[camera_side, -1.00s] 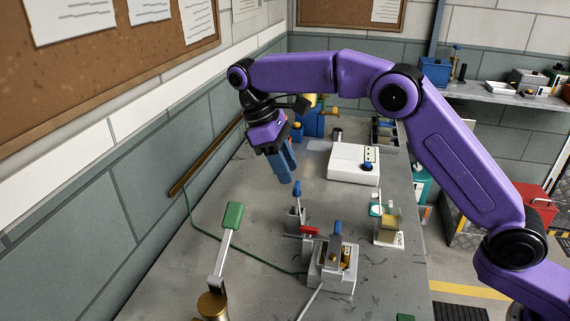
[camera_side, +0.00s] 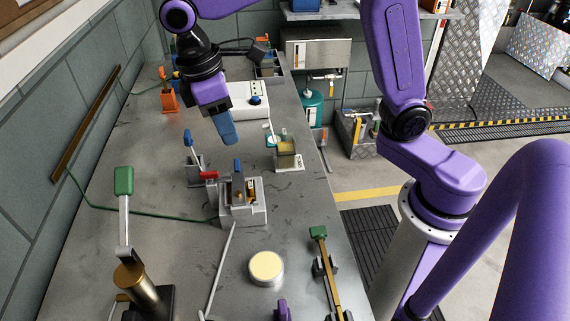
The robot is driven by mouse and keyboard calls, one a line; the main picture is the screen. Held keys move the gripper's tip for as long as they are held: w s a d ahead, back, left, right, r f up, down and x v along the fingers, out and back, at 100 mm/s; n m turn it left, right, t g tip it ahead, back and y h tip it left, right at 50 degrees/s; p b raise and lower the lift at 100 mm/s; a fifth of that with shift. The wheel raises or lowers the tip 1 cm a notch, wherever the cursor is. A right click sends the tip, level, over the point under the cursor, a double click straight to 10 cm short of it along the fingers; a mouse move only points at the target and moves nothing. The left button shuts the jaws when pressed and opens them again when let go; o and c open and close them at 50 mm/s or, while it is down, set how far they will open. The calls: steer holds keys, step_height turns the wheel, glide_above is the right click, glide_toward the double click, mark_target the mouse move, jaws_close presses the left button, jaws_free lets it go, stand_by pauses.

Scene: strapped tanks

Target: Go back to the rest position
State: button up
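My gripper (camera_side: 224,122), with blue fingers, hangs tilted above the grey workbench (camera_side: 145,190), in front of the white box (camera_side: 250,105). No object shows between its fingers. They overlap from this side, so the gap cannot be judged. Below it on the bench stands a metal clamp fixture (camera_side: 240,210) with a blue-tipped handle. To its left is a smaller clamp (camera_side: 192,165) with a blue handle, next to a red grip (camera_side: 209,175). The gripper appears apart from all of these.
A green-handled lever (camera_side: 124,182) stands over a brass cylinder (camera_side: 140,280) at the front left. A cream-topped disc (camera_side: 266,267) and a green-ended brass bar (camera_side: 328,265) are at the front. An orange clamp (camera_side: 168,92) stands behind. The left bench surface is mostly clear.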

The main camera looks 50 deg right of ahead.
steer(key=s+d+f+y, duration=0.1)
steer(key=s+d+f, duration=0.1)
steer(key=s+d, duration=0.4)
steer(key=s+d+f+n+t+y, duration=0.1)
steer(key=s+d+f, duration=0.2)
steer(key=s+d, duration=0.4)
steer(key=s, duration=0.8)
steer(key=shift+d+f+n, duration=0.2)
steer(key=shift+d+n, duration=0.1)
